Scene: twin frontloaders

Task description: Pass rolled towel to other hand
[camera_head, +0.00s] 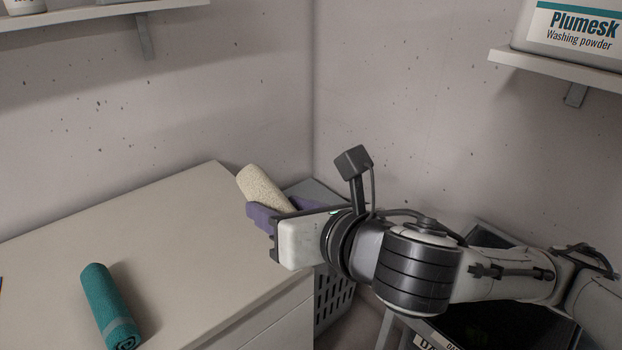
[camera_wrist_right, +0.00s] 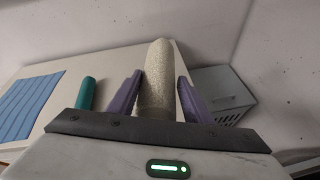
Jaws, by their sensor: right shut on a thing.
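A cream rolled towel (camera_head: 262,188) is in my right gripper (camera_head: 274,207), between its purple fingers. The towel is tilted and its far end sticks out past the fingertips, above the far corner of the white counter. The right wrist view shows the same cream towel (camera_wrist_right: 155,75) upright between the two fingers, its lower end hidden by the gripper body. A teal rolled towel (camera_head: 106,303) with a lighter band lies on the counter at the lower left. My left gripper is in neither view.
The white counter top (camera_head: 170,230) is mostly clear. A grey slotted basket (camera_head: 333,298) stands to its right, partly behind my right arm. A blue cloth (camera_wrist_right: 30,105) lies flat on the counter in the wrist view. Wall shelves (camera_head: 560,70) hang at upper right and upper left.

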